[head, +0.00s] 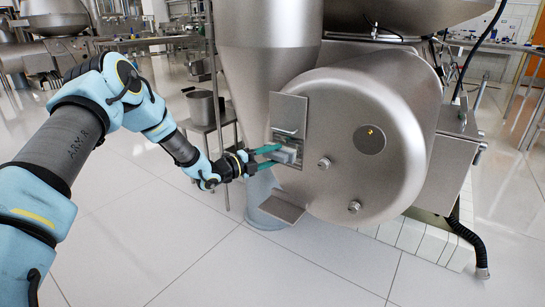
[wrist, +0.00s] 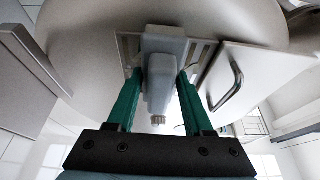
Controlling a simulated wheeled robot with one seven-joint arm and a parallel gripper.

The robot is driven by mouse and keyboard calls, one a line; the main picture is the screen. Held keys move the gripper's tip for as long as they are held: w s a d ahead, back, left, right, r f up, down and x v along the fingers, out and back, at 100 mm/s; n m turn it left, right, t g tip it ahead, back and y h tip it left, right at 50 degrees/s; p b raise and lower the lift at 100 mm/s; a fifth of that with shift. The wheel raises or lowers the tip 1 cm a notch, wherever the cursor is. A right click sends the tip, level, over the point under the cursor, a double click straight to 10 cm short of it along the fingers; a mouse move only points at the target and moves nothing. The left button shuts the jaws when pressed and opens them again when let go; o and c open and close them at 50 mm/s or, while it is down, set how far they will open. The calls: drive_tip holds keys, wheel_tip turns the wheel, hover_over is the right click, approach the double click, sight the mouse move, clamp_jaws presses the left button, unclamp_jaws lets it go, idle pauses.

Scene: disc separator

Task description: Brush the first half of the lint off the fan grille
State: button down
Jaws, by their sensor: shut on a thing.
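My gripper (head: 268,158) is at the front of the steel drum, its two green fingers shut on a grey brush (head: 287,155). In the wrist view, my gripper (wrist: 161,76) has a finger on each side of the brush (wrist: 160,82). The wide head of the brush lies over the middle of the fan grille (wrist: 198,55). The head covers much of the grille, and slots show on both sides of it. I cannot tell whether the brush touches the grille. No lint can be made out.
A hinged cover (head: 289,110) with a handle stands open above the grille; it also shows in the wrist view (wrist: 258,72). Knobs (head: 325,163) stick out of the drum face (head: 350,120) to the right. A steel plate (head: 281,206) juts out below. Open floor lies in front.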

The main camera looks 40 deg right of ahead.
sight(279, 159)
drive_tip(key=shift+s+d, duration=0.25)
drive_tip(key=shift+s, duration=0.7)
drive_tip(key=shift+s+d, duration=0.2)
drive_tip(key=shift+s, duration=0.7)
drive_tip(key=w, duration=0.1)
drive_tip(key=w+b, duration=0.2)
drive_tip(key=shift+w+a+f, duration=0.1)
drive_tip(key=shift+w+a, duration=0.05)
drive_tip(key=shift+a, duration=0.15)
drive_tip(key=shift+w+r, duration=0.25)
drive_tip(key=shift+w, duration=0.15)
drive_tip(key=shift+a, duration=0.15)
drive_tip(key=a, duration=0.2)
drive_tip(key=s+a, duration=0.1)
drive_tip(key=a, duration=0.1)
drive_tip(key=s+a, duration=0.1)
drive_tip(key=a, duration=0.1)
drive_tip(key=shift+a+f, duration=0.1)
drive_tip(key=shift+a, duration=0.15)
